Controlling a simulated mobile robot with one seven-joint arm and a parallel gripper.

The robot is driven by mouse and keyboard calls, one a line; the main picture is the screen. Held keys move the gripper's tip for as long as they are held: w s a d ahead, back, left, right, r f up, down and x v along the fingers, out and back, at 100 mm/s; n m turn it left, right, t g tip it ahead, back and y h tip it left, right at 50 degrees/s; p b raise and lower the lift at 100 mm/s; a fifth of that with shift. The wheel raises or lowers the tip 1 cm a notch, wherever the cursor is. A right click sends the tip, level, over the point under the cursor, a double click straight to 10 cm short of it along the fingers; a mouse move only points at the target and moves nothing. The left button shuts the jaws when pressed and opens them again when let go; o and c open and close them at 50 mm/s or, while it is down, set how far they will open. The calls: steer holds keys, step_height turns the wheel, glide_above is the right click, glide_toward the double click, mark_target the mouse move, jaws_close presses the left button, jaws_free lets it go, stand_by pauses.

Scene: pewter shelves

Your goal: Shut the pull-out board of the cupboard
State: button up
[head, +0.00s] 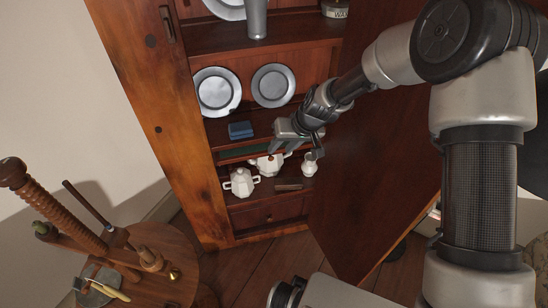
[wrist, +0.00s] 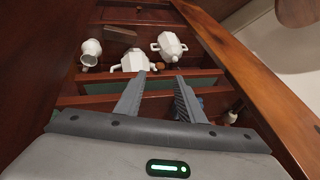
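The cupboard (head: 150,100) is reddish-brown wood with its door (head: 365,180) swung open on the right. The pull-out board (head: 232,154) shows as a narrow green-topped strip with wooden edges, below the middle shelf and above the teapots. In the wrist view the board (wrist: 103,87) runs across behind my fingers; how far it stands out is hard to tell. My gripper (head: 308,147) is in front of the cupboard's right side, near the board's level. In the wrist view my gripper (wrist: 161,76) has its fingers apart with nothing between them. Contact with the board cannot be made out.
A white sugar pot (head: 241,183), a white teapot (head: 268,164) and a white jug (head: 309,164) stand below the board. A blue box (head: 240,130) and pewter plates (head: 273,85) are above. A round wooden table (head: 165,270) stands at lower left.

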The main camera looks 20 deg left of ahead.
mark_target(272, 158)
steer(key=b+x, duration=0.1)
steer(key=x, duration=0.6)
steer(key=shift+f, duration=0.25)
jaws_close()
